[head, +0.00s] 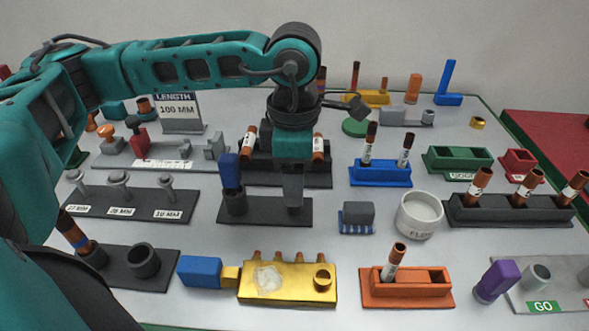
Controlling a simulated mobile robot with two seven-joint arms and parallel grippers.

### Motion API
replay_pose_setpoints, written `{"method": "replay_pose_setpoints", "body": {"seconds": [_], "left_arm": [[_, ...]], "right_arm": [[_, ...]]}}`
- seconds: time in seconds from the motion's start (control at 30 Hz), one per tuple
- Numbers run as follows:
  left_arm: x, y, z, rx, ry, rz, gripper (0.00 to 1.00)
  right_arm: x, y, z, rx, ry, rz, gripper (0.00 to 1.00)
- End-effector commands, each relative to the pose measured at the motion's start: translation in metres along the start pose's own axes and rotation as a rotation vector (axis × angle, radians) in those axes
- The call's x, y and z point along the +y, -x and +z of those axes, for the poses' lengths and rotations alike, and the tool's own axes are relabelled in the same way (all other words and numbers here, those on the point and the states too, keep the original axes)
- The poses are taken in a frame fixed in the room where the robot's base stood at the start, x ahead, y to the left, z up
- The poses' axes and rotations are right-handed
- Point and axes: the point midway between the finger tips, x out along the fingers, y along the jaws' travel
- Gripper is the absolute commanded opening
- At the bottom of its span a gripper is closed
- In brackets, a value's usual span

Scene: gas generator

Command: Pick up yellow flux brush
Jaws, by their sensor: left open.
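No yellow brush can be made out in the head view. My left gripper (292,200) points straight down over the right part of a dark holder plate (258,212). Its jaws are open and seen edge-on; they hide what lies behind them. A blue-handled piece (230,172) stands upright in the cup (235,203) on the left of that plate. A white jar marked as flux (419,215) stands to the right of the gripper. My right gripper is not in view.
A brass-coloured block (288,283) with a blue end lies in front. An orange rack (407,287) stands to its right. Blue (381,173), black (510,210) and green (459,159) racks fill the right side.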

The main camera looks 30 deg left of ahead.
Motion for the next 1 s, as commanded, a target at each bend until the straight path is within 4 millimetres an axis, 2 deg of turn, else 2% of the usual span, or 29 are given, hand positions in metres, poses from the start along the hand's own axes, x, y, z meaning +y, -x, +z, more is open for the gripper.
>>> {"method": "replay_pose_setpoints", "body": {"seconds": [0.2,0.7,1.0], "left_arm": [[0.0,-0.0002,0.0,0.0,0.0,0.0,0.54],[0.0,0.0002,0.0002,0.0,-0.001,0.0,0.08],[0.0002,0.0033,0.0004,-0.001,-0.001,0.001,0.08]], "right_arm": [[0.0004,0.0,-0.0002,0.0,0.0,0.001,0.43],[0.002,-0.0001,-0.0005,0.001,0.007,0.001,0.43],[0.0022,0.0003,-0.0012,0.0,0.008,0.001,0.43]]}}
